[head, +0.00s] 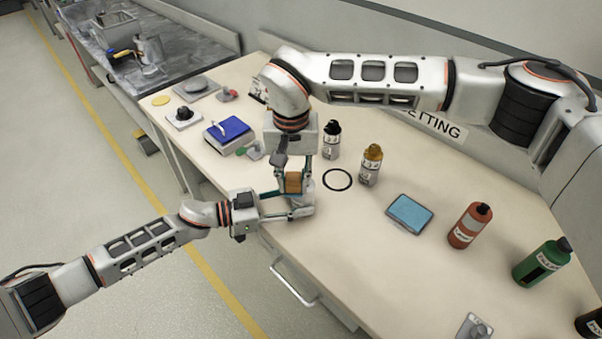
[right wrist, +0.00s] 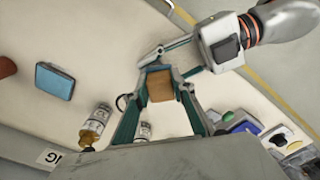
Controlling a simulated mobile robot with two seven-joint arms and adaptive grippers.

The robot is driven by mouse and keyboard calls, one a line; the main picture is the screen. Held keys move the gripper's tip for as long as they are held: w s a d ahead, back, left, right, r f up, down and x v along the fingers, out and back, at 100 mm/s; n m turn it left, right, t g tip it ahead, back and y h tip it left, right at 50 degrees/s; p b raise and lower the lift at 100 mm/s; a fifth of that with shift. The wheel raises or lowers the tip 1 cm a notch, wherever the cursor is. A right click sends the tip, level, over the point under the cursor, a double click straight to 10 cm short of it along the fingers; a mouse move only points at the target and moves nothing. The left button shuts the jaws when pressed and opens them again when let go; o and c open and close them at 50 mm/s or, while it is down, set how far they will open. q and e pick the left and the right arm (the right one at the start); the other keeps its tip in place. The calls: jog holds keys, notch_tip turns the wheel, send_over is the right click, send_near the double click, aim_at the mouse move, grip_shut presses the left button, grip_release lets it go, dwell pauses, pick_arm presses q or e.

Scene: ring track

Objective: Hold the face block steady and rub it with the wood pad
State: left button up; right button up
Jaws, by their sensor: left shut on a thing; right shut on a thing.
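The wood pad (head: 293,183) is a small brown block. My right gripper (head: 293,186) comes down from above and is shut on it; the pad also shows between the fingers in the right wrist view (right wrist: 160,86). The face block (head: 304,198) is a pale grey piece at the bench's front edge, directly below and beside the pad. My left gripper (head: 288,207) reaches in from the left and is shut on it. Fingers and pad hide most of the block. The pad sits right over it, but I cannot tell whether they touch.
A black ring mark (head: 337,180) lies right of the grippers. Behind it stand a black-capped bottle (head: 331,140) and an amber-capped bottle (head: 371,165). A blue pad (head: 410,213), red bottle (head: 469,226) and green bottle (head: 541,263) are further right. A blue-topped box (head: 228,132) is left.

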jog(key=shift+w+d, duration=2.1)
jog(key=shift+w, duration=0.05)
notch_tip(320, 180, up, 2)
jog(key=shift+w+r, duration=0.1)
jog(key=shift+r, duration=2.95)
pick_arm(q)
jog(key=o, duration=0.9)
jog(key=shift+a, duration=0.15)
